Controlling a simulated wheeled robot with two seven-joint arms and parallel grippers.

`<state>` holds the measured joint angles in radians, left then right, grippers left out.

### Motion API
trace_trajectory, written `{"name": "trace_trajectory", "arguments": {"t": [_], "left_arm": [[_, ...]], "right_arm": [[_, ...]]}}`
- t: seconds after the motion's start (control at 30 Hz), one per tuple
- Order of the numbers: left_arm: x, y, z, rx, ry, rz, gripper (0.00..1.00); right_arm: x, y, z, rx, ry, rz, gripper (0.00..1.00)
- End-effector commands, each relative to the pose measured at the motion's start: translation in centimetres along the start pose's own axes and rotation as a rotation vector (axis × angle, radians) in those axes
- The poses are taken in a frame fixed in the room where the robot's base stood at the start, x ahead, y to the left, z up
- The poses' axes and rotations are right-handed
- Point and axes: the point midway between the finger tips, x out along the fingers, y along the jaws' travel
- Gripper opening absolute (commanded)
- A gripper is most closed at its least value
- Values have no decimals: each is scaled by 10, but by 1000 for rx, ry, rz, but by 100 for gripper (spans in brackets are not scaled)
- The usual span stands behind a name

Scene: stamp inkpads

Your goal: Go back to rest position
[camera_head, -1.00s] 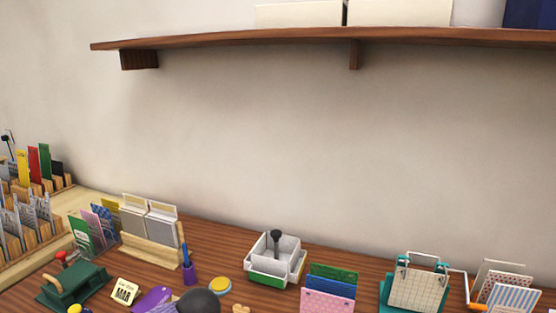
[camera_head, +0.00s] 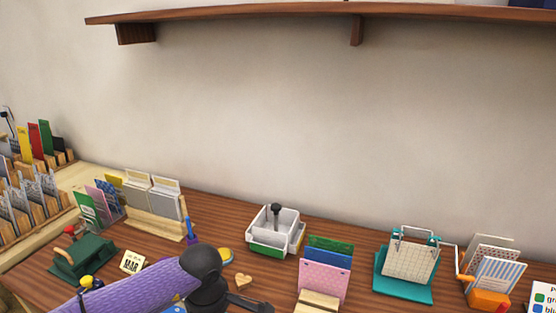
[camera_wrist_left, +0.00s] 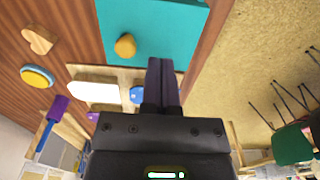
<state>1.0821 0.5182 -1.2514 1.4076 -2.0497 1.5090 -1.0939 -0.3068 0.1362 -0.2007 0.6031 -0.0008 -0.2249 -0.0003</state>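My left arm, in a purple sleeve, comes in from the lower left of the head view. Its black gripper (camera_head: 250,303) points right over the front of the desk, with the fingertips small and partly cut off. In the left wrist view the two dark fingers (camera_wrist_left: 162,85) lie side by side, shut, with nothing visible between them. Below them are a teal mat (camera_wrist_left: 185,35) with a round orange-yellow knob (camera_wrist_left: 126,45), and a white plate (camera_wrist_left: 93,91). My right gripper is not in view.
A white tray (camera_head: 272,232), pink card (camera_head: 324,281), teal stand (camera_head: 404,288) and green stamp press (camera_head: 84,258) stand around. A shelf (camera_head: 300,14) runs above.

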Motion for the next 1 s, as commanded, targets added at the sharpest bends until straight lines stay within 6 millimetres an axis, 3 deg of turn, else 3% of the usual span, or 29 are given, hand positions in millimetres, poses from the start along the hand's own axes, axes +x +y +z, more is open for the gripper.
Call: {"name": "trace_trajectory", "arguments": {"t": [0.27,0.6,0.63,0.67,0.77,0.8,0.87,0.9,0.93,0.97,1.0], "left_arm": [[-34,0,0,0,1,2,0],[-33,0,0,0,1,0,0],[-30,0,12,-2,-47,12,0],[-27,0,32,-9,-133,34,0],[-35,0,126,-120,-583,119,0],[-54,1,165,-219,-824,143,0],[-101,4,209,-450,-1234,149,0],[-139,10,218,-676,-1532,124,0],[-164,17,211,-867,-1738,91,0],[-182,23,195,-1077,-1926,47,0],[-193,29,163,-1385,-2147,-29,0]], "right_arm": [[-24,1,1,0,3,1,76],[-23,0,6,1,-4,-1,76],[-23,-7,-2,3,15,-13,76],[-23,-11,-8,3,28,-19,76],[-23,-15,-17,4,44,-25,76],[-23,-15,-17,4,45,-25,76],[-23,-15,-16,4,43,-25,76],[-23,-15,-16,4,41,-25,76],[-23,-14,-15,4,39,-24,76],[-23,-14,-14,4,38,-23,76],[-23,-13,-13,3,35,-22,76]]}}
